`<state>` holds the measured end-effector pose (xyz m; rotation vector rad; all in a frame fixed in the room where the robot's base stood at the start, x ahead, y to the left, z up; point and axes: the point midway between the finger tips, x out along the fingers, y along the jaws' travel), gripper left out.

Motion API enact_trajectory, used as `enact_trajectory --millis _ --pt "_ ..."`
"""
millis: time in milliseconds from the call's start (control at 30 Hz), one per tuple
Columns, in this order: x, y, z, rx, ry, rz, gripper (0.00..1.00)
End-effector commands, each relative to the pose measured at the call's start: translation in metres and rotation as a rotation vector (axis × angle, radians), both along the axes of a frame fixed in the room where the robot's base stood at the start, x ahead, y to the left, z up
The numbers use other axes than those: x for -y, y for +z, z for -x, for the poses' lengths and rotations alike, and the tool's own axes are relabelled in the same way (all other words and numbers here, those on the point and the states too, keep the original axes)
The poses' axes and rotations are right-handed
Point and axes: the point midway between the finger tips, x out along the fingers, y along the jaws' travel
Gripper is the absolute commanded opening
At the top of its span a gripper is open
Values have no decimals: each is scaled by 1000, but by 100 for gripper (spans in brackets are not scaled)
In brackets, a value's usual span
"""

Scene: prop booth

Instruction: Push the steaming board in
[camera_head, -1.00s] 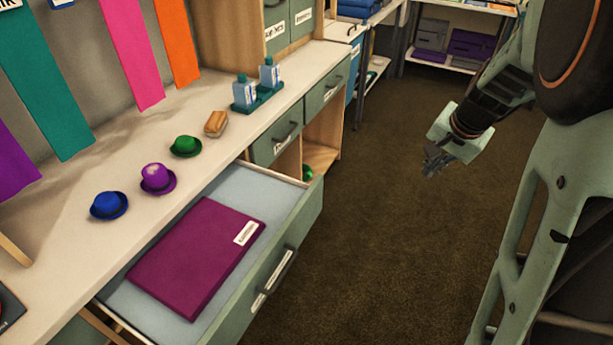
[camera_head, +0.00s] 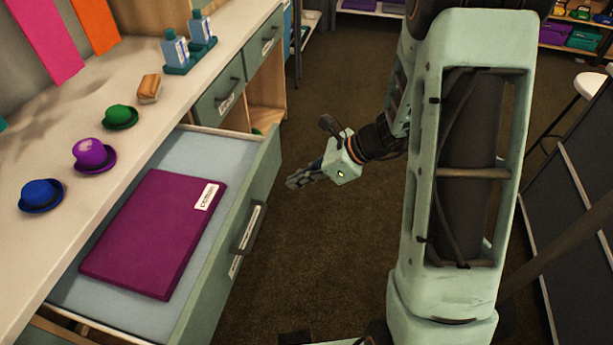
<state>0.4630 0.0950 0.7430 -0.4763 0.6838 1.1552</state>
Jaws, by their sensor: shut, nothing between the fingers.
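The steaming board is a flat purple slab with a white label (camera_head: 150,235). It lies in a pulled-out drawer (camera_head: 190,160) under the counter, at the left of the view. The drawer's pale lining shows around it, and its green front (camera_head: 222,262) has a dark handle (camera_head: 250,229). My gripper (camera_head: 292,182) is shut and empty, over the floor to the right of the drawer front and apart from it. It points left, toward the drawer.
The counter (camera_head: 60,150) holds blue (camera_head: 41,195), purple (camera_head: 93,155) and green (camera_head: 120,117) hats, a brush (camera_head: 149,88) and bottles in a teal tray (camera_head: 203,56). Brown floor (camera_head: 300,270) is clear beside the drawer. A stool (camera_head: 588,86) stands far right.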

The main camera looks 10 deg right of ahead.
Motion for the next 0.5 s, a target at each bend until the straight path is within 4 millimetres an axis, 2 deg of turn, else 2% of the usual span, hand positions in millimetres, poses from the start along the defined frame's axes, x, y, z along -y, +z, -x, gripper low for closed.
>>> enact_trajectory --millis 33,167,300,500 --pt "-9 -13 -2 -3 4 -1 0" --pt "-26 -30 -8 -1 4 1 0" --pt "-46 -25 -16 3 6 1 0" --pt "-59 -24 -21 2 4 1 0"
